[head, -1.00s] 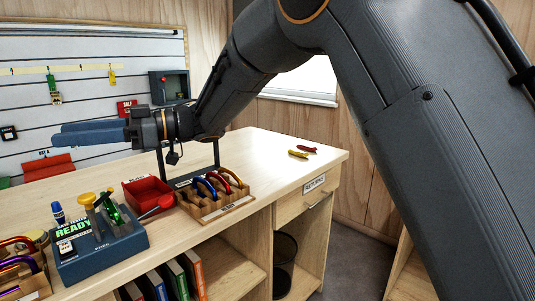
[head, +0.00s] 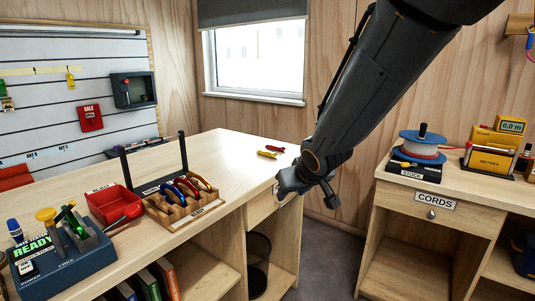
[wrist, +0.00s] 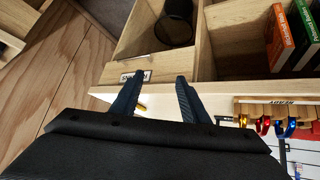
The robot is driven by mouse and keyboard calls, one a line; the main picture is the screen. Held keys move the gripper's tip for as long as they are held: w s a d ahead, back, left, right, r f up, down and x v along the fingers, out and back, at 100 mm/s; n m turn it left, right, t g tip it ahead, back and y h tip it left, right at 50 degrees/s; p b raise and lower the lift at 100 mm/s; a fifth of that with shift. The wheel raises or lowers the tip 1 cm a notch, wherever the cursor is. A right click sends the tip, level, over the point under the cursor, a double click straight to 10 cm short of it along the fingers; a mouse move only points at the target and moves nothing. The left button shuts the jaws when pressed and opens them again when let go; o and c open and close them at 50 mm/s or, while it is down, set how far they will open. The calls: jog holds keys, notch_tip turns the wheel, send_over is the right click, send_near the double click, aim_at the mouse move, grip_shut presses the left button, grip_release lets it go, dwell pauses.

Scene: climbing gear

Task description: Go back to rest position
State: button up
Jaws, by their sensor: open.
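My gripper (head: 300,187) hangs in front of the right end of the wooden workbench (head: 225,150), by its drawer, in the head view. In the wrist view my gripper (wrist: 155,90) shows two blue-grey fingers standing apart with nothing between them. The arm reaches down from the top right of the head view.
On the bench are a carabiner rack (head: 183,204), a red tray (head: 112,204), a blue READY block (head: 55,250) and small red and yellow pieces (head: 268,152). A CORDS counter (head: 425,202) with a spool (head: 422,143) stands at right. Floor shows between.

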jog(key=s+d+f+m+g, duration=0.1)
jog(key=s+d+f+g, duration=0.1)
jog(key=s, duration=0.7)
jog(key=s+d+f+m+g+h, duration=0.1)
jog(key=s+d+f+g, duration=0.2)
jog(key=s+d, duration=0.3)
jog(key=s+d+f+m+g+h, duration=0.1)
jog(key=s+d+f+m+g, duration=0.1)
jog(key=s, duration=1)
jog(key=shift+s+d+f+g, duration=0.15)
jog(key=shift+d+f+g, duration=0.55)
jog(key=shift+d+f, duration=0.4)
jog(key=shift+r, duration=0.15)
jog(key=shift+c, duration=1.2)
